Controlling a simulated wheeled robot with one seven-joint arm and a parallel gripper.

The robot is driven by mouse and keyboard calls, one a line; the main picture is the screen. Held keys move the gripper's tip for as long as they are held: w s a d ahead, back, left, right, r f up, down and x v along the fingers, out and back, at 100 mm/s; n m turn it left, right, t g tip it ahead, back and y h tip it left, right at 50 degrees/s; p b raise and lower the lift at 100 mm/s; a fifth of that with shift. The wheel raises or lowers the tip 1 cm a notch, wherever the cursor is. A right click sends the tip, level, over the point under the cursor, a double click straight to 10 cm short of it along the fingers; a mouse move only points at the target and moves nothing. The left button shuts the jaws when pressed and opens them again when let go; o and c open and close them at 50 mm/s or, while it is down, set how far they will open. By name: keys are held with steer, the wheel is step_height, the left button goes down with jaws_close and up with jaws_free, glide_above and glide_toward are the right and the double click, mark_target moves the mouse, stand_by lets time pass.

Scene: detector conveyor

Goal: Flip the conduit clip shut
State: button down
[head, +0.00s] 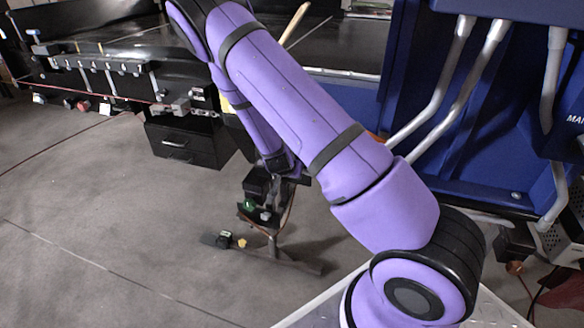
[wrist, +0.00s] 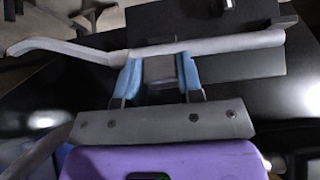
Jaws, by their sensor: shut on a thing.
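In the wrist view, my gripper (wrist: 160,78) has its two blue fingertips on either side of a small grey block, which looks like the conduit clip (wrist: 159,68), and is shut on it. The clip sits against a pale grey conduit (wrist: 235,44) that runs across the view just beyond the fingertips and bends at the left. I cannot tell how far the clip is closed around the conduit.
A black drawer unit (head: 185,142) stands under the dark conveyor (head: 110,45) at the left. A blue machine (head: 480,150) with pale pipes (head: 437,85) fills the right. The grey floor at the left is clear.

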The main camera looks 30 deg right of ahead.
step_height(320, 180, down, 7)
steer(key=w+d+t+h, duration=0.1)
steer(key=t+h, duration=0.6)
steer(key=h, duration=0.2)
steer(key=shift+d+t+h, duration=0.2)
steer(key=shift+t+h, duration=0.1)
stand_by(0.4)
steer(key=c, duration=0.8)
jaws_free()
steer(key=shift+d, duration=0.1)
steer(key=shift+o, duration=0.2)
steer(key=v, duration=1)
steer(key=shift+s+a, duration=0.15)
steer(key=shift+a, duration=0.2)
